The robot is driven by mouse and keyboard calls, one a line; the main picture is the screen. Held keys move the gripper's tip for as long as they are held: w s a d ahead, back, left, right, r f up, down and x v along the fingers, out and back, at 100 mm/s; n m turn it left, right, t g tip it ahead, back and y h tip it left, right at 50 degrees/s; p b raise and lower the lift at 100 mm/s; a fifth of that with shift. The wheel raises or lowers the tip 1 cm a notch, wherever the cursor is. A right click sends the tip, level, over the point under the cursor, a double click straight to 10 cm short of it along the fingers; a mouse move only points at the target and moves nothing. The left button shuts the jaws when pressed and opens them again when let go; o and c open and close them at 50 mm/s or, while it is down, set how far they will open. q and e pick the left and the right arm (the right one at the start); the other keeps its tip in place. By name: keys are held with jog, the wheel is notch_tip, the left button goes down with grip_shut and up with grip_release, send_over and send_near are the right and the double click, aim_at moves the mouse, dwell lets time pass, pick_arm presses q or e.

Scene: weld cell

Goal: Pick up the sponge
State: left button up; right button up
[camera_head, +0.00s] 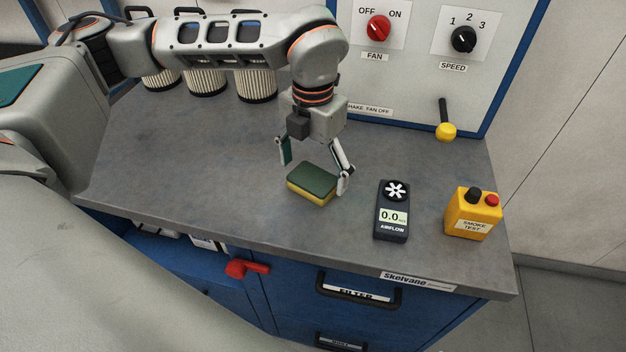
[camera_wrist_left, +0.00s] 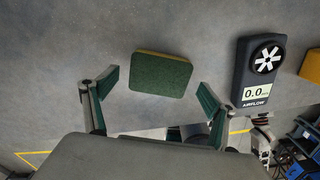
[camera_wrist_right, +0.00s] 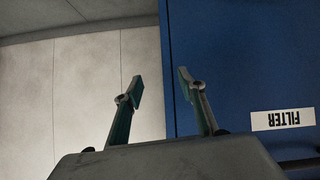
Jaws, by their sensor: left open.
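The sponge (camera_head: 312,184) has a dark green top and a yellow lower layer. It lies flat on the grey worktop, near its front edge. It also shows in the left wrist view (camera_wrist_left: 160,73), ahead of and between the fingers. My left gripper (camera_head: 314,173) is open and points down at the sponge, with a finger on either side. I cannot tell whether either finger touches it. My right gripper (camera_wrist_right: 161,84) shows only in its own wrist view, with its fingers apart and nothing between them, facing a blue cabinet front.
An airflow meter (camera_head: 392,211) lies right of the sponge, and a yellow smoke test box (camera_head: 473,213) stands beyond it. Several filter canisters (camera_head: 205,84) stand at the back. A control panel (camera_head: 415,60) has a yellow-knobbed lever (camera_head: 445,130). The worktop left of the sponge is clear.

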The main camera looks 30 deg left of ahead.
aim_at(312, 177)
pick_arm(q)
jog(key=shift+f, duration=0.85)
jog(key=c, duration=0.8)
jog(key=shift+w+r, duration=0.1)
notch_tip(312, 177, up, 20)
jog(key=shift+f, duration=0.1)
jog(key=shift+o, duration=0.7)
jog(key=c, duration=0.4)
jog(key=shift+a, duration=0.1)
